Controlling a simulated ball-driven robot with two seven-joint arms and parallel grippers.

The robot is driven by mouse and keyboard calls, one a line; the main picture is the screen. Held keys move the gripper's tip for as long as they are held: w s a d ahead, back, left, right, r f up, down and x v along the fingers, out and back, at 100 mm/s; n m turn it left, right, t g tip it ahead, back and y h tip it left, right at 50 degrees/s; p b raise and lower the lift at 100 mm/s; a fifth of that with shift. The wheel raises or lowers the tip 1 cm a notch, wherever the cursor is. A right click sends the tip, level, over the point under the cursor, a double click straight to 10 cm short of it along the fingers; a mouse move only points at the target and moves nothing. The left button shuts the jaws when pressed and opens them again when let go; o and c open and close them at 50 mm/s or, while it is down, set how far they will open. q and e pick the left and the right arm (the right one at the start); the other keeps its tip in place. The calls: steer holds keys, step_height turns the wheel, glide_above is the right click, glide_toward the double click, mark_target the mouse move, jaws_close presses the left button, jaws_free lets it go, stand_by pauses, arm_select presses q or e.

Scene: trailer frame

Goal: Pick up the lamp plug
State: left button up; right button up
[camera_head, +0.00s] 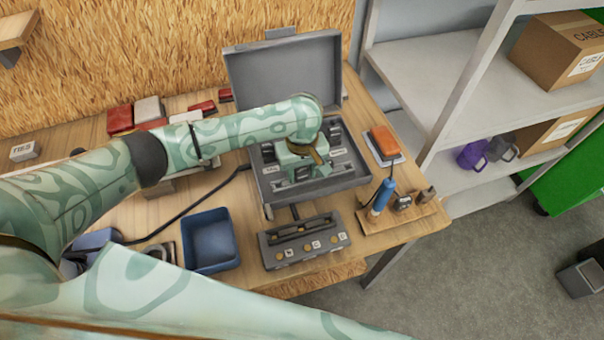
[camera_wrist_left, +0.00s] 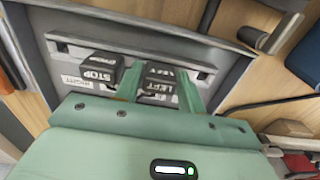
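My left gripper (camera_head: 303,172) is over the open grey case (camera_head: 355,180) on the workbench and points down into it. In the left wrist view its two green fingers (camera_wrist_left: 160,92) stand on either side of a dark plug marked LEFT (camera_wrist_left: 168,76). The plug sits in the case's slotted insert, and the fingers look close to its sides. Contact cannot be made out. Another dark plug, marked STOP (camera_wrist_left: 101,66), sits beside it, outside the fingers. In the head view the gripper hides the plug between the fingers. My right gripper is not in view.
A grey socket block (camera_head: 304,244) stands in front of the case, with a blue bin (camera_head: 208,240) to its left. A wooden tool stand (camera_head: 402,222) and an orange device (camera_head: 384,141) are on the right. The case lid (camera_head: 285,75) stands up behind.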

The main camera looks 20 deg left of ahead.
mark_target(302, 169)
arm_select(q)
steer(key=shift+c, duration=1.1)
steer(key=shift+r, duration=0.1)
steer(key=shift+r, duration=0.3)
step_height(302, 169, up, 2)
steer(key=shift+w+r+p, duration=0.1)
steer(key=shift+r+p, duration=0.05)
steer(key=shift+p, duration=0.6)
steer(key=s+d+r+p, duration=0.1)
steer(key=s+r+p, duration=0.9)
steer(key=s, duration=0.4)
